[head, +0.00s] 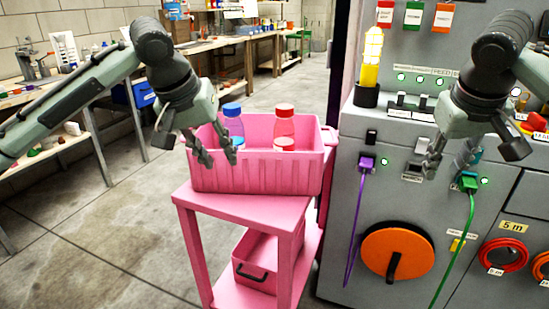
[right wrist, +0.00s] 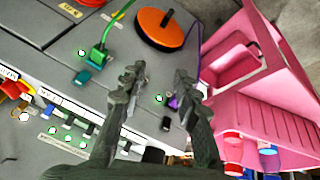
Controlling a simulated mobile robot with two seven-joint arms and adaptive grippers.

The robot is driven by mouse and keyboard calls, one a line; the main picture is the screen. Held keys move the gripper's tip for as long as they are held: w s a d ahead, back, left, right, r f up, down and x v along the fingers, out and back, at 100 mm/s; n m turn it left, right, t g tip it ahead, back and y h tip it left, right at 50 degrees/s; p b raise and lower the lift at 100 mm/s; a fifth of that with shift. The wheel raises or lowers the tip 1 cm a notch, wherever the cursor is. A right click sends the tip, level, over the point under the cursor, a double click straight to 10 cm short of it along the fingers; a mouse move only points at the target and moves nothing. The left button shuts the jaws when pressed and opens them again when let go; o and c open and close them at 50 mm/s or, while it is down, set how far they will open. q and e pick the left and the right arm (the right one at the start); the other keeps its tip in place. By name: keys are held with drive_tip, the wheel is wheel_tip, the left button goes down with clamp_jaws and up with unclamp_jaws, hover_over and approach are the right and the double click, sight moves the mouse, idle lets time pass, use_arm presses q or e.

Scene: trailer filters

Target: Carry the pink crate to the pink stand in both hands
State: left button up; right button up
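The pink crate (head: 255,172) sits upright on top of the pink stand (head: 245,206) and holds a blue-capped bottle (head: 233,124) and a red-capped bottle (head: 284,127). The crate also shows in the right wrist view (right wrist: 283,128). My left gripper (head: 217,160) is open at the crate's left end, its fingers overlapping the wall in view; I cannot tell whether they touch it. My right gripper (head: 450,172) is open and empty, right of the crate and in front of the grey machine. Its parted fingers (right wrist: 158,75) show in the right wrist view.
The grey machine (head: 340,200) stands close to the stand's right side, with purple (head: 357,215) and green (head: 468,230) cables and an orange disc (head: 398,252). A second pink box (head: 255,255) with a black handle sits on the stand's lower shelf. Floor at left is clear.

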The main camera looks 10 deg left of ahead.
drive_tip(key=v, duration=1)
drive_tip(key=shift+s+a+r, duration=0.15)
drive_tip(key=shift+a+r, duration=0.05)
drive_tip(key=shift+r, duration=0.15)
